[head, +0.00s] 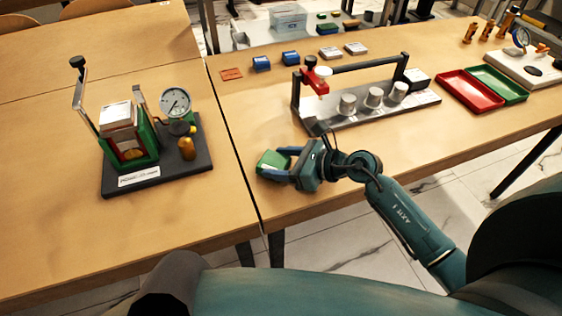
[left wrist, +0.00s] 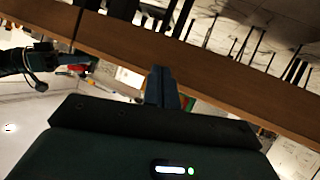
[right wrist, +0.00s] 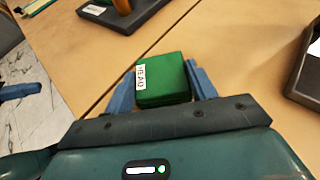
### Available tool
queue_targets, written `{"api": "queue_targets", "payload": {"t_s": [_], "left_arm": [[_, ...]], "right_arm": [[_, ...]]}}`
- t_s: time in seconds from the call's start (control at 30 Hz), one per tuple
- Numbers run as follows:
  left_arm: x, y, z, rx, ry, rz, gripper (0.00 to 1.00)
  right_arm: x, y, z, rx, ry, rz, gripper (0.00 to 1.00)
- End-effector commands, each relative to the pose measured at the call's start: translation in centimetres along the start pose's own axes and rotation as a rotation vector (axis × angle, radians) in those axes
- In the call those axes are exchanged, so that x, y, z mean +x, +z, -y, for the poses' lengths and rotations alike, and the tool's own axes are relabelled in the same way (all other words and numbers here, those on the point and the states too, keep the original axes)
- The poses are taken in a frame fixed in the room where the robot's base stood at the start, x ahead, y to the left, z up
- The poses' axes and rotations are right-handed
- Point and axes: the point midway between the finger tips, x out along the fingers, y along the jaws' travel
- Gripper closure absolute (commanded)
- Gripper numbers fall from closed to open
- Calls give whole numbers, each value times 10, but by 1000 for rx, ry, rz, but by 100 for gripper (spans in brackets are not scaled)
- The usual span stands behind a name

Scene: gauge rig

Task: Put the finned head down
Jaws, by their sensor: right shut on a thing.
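The finned head is a green block (right wrist: 165,82) with a white label, between the blue fingers of my right gripper (right wrist: 163,88). In the head view the green block (head: 272,162) shows at the tip of my right gripper (head: 280,163), near the front left corner of the right table. I cannot tell whether its underside touches the table. My right gripper is shut on it. My left gripper (left wrist: 162,86) shows only in the left wrist view, with its fingers together and nothing visible between them.
A dark base (head: 180,168) with a gauge (head: 175,103) and a green frame stands on the left table. A rig (head: 345,115) with a red clamp and metal cylinders stands behind my right gripper. Red (head: 470,92) and green (head: 500,83) trays lie farther right. Bare wood surrounds the gripper.

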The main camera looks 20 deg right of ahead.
Motion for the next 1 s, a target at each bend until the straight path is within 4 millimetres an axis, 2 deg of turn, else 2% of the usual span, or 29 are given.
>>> {"api": "queue_targets", "payload": {"t_s": [0.2, 0.23, 0.47, 0.77, 0.87, 1.0], "left_arm": [[1, 0, 1, 4, -2, -9, 100], [0, -2, 1, 5, -3, -13, 100], [0, -7, 1, 6, -3, -24, 100], [-2, -8, 1, 4, -3, -18, 100], [1, -2, 2, 3, -2, -6, 100], [2, 2, 2, 3, -3, 3, 100]], "right_arm": [[2, -4, 0, -1, 0, 1, 72], [1, -3, 0, -1, 1, -1, 41], [1, -3, 0, 0, 1, -1, 23], [-1, 2, 0, 0, 1, 0, 22], [-10, 0, 0, -2, -1, -2, 22], [-37, -1, 0, -3, -1, -5, 22]]}}
